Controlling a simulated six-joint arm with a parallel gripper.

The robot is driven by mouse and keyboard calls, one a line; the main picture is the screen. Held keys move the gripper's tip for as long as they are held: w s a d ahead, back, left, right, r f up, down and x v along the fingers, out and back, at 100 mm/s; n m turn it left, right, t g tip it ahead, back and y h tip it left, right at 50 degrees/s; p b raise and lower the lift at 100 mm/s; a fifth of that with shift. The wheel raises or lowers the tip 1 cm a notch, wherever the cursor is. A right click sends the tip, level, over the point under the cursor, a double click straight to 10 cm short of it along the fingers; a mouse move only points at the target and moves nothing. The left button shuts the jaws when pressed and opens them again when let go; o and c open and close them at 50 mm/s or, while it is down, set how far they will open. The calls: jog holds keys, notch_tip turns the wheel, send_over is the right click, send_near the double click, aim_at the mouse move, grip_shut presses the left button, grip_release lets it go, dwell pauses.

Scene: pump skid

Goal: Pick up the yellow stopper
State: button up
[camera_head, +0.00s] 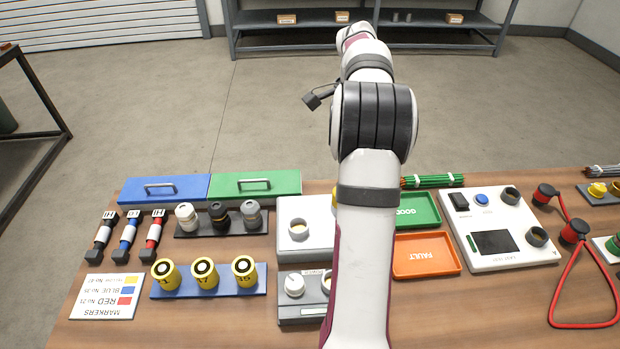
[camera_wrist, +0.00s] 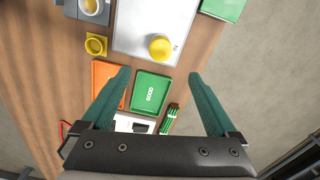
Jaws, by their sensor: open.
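The yellow stopper (camera_wrist: 160,46) looks like a round yellow knob on a white box (camera_wrist: 135,20) in the wrist view. In the head view, only a sliver of yellow (camera_head: 333,203) shows beside my arm, at the right side of the white box (camera_head: 290,243). My gripper (camera_wrist: 159,73) is open and empty, with its two green fingers spread wide. In the wrist view the stopper appears just beyond the fingertips, between their lines. No contact shows, and the height above it is hard to tell. My arm hides the gripper in the head view.
A yellow square holder (camera_wrist: 96,45) stands near the white box. The green GOOD tray (camera_head: 412,210) and orange FAULT tray (camera_head: 427,256) lie to the right. Yellow cylinders (camera_head: 205,274) stand left on a blue base. A grey unit (camera_head: 300,310) sits in front of the white box.

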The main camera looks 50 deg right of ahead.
notch_tip(320, 180, down, 14)
jog(key=shift+r, duration=0.1)
grip_shut()
dwell(0.5)
